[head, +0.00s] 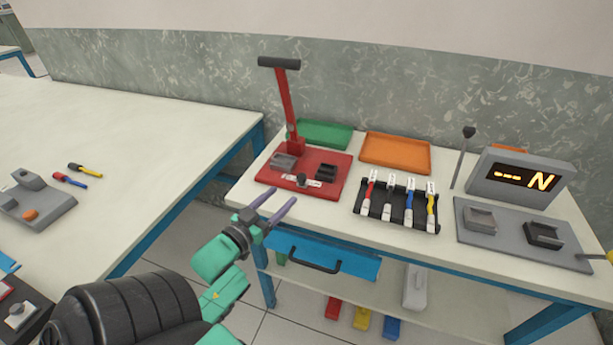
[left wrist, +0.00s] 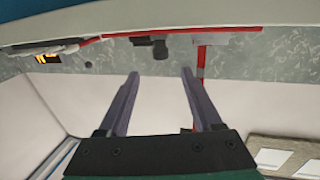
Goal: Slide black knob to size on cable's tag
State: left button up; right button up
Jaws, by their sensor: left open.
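The black knob (head: 301,179) sits on a white marked strip (head: 287,178) at the front of the red press base (head: 268,177). In the left wrist view, which looks upside down, a dark knob shape (left wrist: 160,52) stands between the fingers, beyond their tips. My left gripper (head: 283,203) is open and empty, in front of the press and short of the knob. Several cables stand in a black rack (head: 398,216) to the right, including a red one (head: 370,190) and a blue one (head: 409,200). Their white tags are too small to read. My right gripper is out of view.
The press has a tall red lever (head: 285,105). Green (head: 322,133) and orange (head: 395,152) trays lie behind. A blue drawer (head: 325,262) is under the tabletop. The left table (head: 130,130) is largely clear.

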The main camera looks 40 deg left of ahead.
aim_at(299, 181)
pick_arm(q)
jog(key=w, duration=0.7)
jog(key=w+a, duration=0.1)
jog(key=w, duration=0.2)
jog(key=shift+w+f, duration=0.15)
grip_shut()
dwell(0.8)
